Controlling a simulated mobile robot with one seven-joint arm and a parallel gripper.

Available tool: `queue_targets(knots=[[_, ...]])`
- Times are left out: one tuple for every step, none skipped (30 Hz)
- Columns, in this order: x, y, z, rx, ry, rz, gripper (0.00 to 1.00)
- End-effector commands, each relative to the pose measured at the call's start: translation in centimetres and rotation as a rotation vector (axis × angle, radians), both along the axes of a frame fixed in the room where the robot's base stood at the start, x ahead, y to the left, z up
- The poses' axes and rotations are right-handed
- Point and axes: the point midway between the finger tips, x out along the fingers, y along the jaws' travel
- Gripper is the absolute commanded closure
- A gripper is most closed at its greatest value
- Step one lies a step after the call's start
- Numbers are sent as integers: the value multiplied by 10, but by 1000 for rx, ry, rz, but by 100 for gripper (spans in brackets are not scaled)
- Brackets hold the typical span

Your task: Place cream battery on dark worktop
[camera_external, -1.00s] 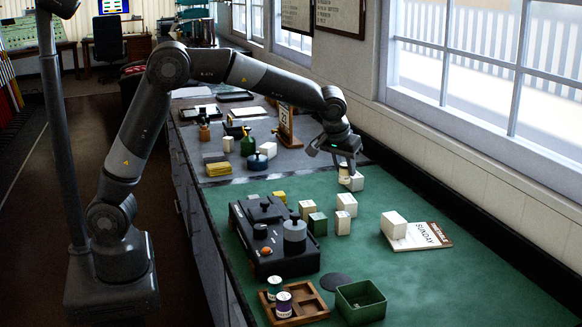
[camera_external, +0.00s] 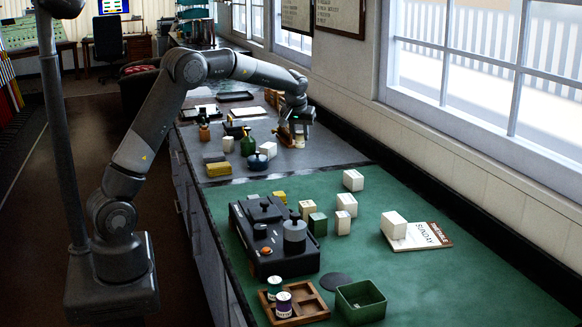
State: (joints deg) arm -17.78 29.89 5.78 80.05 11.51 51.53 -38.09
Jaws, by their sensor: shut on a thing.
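The dark worktop (camera_external: 333,154) is the grey section of counter beyond the green surface. My gripper (camera_external: 299,132) is over its right part, pointing down and shut on the cream battery (camera_external: 299,143). The battery is small and partly hidden by the fingers. I cannot tell whether its underside touches the worktop.
A cream box (camera_external: 353,180) stands on the green surface (camera_external: 400,283). The grey worktop right of my gripper is clear.

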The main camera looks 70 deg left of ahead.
Motion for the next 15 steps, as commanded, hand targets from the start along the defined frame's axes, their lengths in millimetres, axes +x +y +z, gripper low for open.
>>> queue_targets(knots=[[-1,12,-7,-1,2,5,98],[-1,19,-12,-1,3,5,98],[-1,28,-17,-1,2,6,98],[-1,35,-22,-1,2,6,98],[-1,42,-26,-2,3,5,98],[0,51,-31,-2,2,6,98],[0,58,-36,-2,2,4,98],[0,65,-39,-1,1,4,98],[0,73,-44,-1,2,4,98],[0,78,-48,-1,1,4,98],[0,83,-50,-1,0,3,98],[1,89,-54,-1,1,1,98],[1,92,-56,-1,2,1,98],[1,95,-58,-1,2,1,98],[1,98,-59,-1,0,1,98]])
